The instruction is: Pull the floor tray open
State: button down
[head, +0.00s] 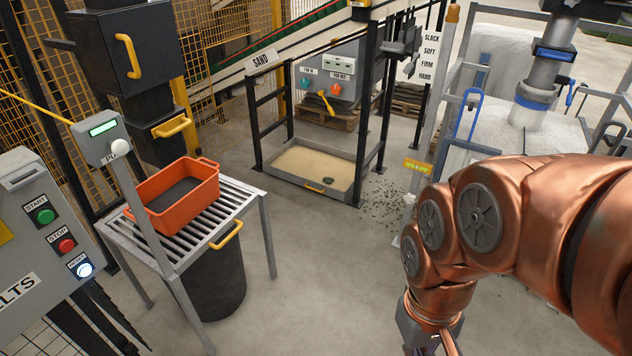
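The floor tray (288,179) is a shallow grey metal tray on the floor under the stand with the SAND sign. Pale sand (312,166) covers its bottom. The front wall sits about level with the stand's front posts, so the tray looks pushed in. My copper arm comes in from the right and bends down to the bottom edge, to the right of and nearer than the tray. My gripper's fingers do not show; they are below the picture or hidden. Nothing of mine touches the tray.
A slatted grey table (232,197) with an orange crate (178,190) stands at left, over a black bin (215,280). A button panel (45,240) is at far left. Dark crumbs (385,205) lie right of the tray. The floor before the tray is clear.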

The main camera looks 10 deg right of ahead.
aim_at(305, 163)
jog(key=z, duration=0.3)
jog(key=i, duration=0.35)
jog(key=z, duration=0.75)
jog(key=i, duration=1.35)
jog(key=u, duration=2.1)
jog(key=k, duration=1.05)
jog(key=z, duration=0.3)
jog(key=i, duration=0.75)
jog(key=z, duration=1.05)
jog(key=i, duration=0.9)
